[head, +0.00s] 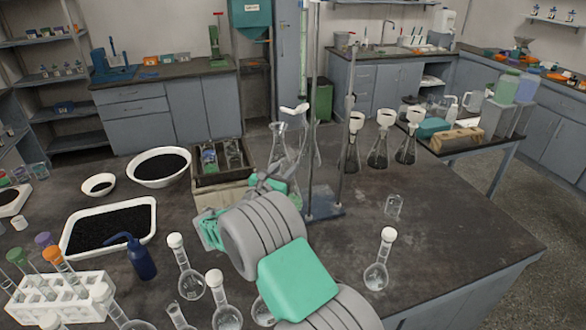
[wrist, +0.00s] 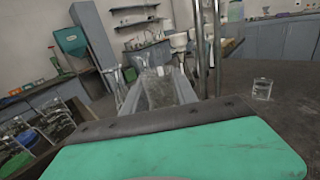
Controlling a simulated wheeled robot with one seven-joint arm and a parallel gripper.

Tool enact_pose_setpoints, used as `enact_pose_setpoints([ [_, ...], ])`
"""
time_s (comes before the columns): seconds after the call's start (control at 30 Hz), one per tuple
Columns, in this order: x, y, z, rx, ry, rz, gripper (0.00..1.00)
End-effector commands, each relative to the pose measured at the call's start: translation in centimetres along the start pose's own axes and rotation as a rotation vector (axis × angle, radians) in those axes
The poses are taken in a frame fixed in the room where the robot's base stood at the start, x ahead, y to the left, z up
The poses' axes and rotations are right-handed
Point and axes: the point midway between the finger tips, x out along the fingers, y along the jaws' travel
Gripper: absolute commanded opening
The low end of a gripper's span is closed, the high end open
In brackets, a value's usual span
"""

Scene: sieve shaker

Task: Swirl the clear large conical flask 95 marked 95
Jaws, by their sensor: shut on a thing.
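A clear conical flask (head: 278,143) shows in the head view behind my wrist, near the middle of the bench. Its neck and upper walls are visible, and its lower part is partly covered by my arm. In the wrist view the clear flask (wrist: 160,88) stands straight ahead, beyond the dark edge of my gripper. My gripper (head: 272,182) is at the flask and is shut on it. The fingertips are mostly hidden. I cannot read a number on the flask, nor tell whether its base touches the bench.
A metal stand (head: 325,203) rises just right of the flask. Several flasks with white funnels (head: 378,152) stand further right. A small beaker (head: 393,205) and a stoppered volumetric flask (head: 377,272) are on the right of the bench. A box (head: 221,175) is close on the left. The right front bench is mostly clear.

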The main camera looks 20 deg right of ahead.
Motion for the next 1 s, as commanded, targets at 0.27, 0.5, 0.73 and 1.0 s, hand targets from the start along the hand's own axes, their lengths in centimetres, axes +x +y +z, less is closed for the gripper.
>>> enact_pose_setpoints([
  [0.27, -2.8, 0.0, 1.5, 0.0, -0.001, 0.0, 0.0],
  [0.5, -3.9, 0.0, 2.1, 0.0, -0.001, 0.0, 0.0],
  [0.73, -4.2, 0.0, 4.3, 0.001, -0.002, 0.0, 0.0],
  [1.0, -4.2, 0.0, 7.2, 0.0, -0.001, -0.001, 0.0],
])
